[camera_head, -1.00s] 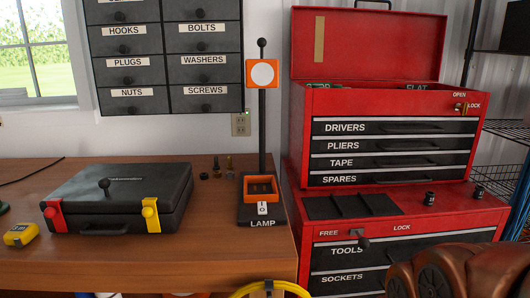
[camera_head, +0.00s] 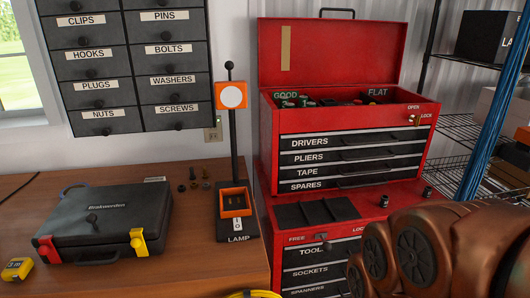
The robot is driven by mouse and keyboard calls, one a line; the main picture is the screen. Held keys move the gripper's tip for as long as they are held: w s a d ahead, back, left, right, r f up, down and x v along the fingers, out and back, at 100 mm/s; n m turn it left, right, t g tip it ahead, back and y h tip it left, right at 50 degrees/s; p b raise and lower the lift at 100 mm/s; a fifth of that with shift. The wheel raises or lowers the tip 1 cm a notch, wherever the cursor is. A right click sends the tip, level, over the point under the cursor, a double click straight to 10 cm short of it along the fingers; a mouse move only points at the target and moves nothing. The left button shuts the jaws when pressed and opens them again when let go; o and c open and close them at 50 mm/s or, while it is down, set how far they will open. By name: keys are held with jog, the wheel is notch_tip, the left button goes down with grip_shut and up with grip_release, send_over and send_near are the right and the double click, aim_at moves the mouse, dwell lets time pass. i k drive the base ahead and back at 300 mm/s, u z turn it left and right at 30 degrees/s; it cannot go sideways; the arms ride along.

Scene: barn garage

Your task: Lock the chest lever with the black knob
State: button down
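The red tool chest (camera_head: 265,130) stands at the right with its lid raised. Below it is a red drawer cabinet (camera_head: 424,187), its front strip marked FREE at left and LOCK at right. A small lever with a black knob (camera_head: 325,245) sits on that strip between the two words, nearer FREE. A brass latch (camera_head: 414,119) is at the upper chest's right, by the words OPEN and LOCK. My copper-coloured arm fills the lower right and covers part of the cabinet's right side. My gripper is not in view.
A wooden bench (camera_head: 180,272) at left holds a black case (camera_head: 95,222), a tape measure (camera_head: 17,269) and the orange LAMP stand (camera_head: 235,200). A wire shelf (camera_head: 455,165) and blue cables (camera_head: 490,120) are at the right.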

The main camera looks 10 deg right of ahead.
aim_at(326, 247)
jog(key=u, duration=1.95)
jog(key=i, duration=0.35)
jog(key=z, duration=0.25)
